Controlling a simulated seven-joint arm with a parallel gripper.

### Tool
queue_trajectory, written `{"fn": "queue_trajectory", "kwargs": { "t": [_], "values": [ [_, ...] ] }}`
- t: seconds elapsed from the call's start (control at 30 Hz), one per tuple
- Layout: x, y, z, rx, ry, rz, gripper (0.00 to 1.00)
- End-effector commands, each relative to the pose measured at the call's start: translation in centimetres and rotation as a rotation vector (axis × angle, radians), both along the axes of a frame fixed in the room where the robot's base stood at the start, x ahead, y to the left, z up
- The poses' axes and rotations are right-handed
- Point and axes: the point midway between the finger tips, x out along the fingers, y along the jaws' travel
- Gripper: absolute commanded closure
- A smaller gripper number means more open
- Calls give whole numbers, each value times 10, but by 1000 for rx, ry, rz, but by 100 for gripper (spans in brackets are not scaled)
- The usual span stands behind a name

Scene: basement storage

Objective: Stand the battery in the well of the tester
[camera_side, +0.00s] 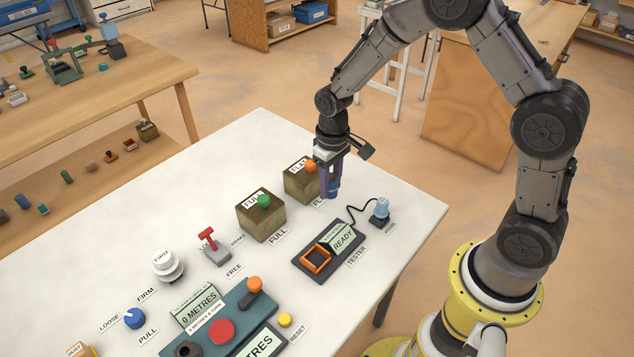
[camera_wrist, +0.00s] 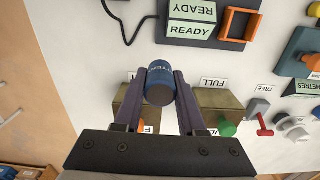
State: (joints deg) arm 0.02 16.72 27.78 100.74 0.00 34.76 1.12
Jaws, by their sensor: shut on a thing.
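The tester (camera_side: 352,262) is a dark slab with an orange square-rimmed well (camera_side: 316,260) and a green display reading READY (camera_side: 343,238). Its orange well (camera_wrist: 240,24) also shows at the top right in the wrist view. My gripper (camera_wrist: 160,92) is shut on the blue cylindrical battery (camera_wrist: 158,70), with one finger on each side. The battery is held above the table, apart from the tester. In the side view my gripper (camera_side: 331,186) hangs beside the block labelled FLAT, behind the tester, and its fingers largely hide the battery.
Two wooden blocks, FLAT (camera_side: 297,186) with an orange knob and FULL (camera_side: 260,222) with a green knob, stand near my gripper. A light-blue-topped fixture (camera_side: 380,212) is joined to the tester by a black cord. A red lever (camera_side: 212,245) and a metres panel (camera_side: 222,318) lie left.

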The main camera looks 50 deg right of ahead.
Motion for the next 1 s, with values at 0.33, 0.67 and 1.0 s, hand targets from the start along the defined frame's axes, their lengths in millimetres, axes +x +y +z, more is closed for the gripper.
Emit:
{"fn": "queue_trajectory", "kwargs": {
  "t": [0.33, 0.67, 1.0],
  "values": [
    [-19, 1, -3, 0, -1, -421, 100],
    [-67, 10, 12, 1, -2, -982, 100],
    [-115, 22, 35, 4, -4, -1268, 100]
  ]
}}
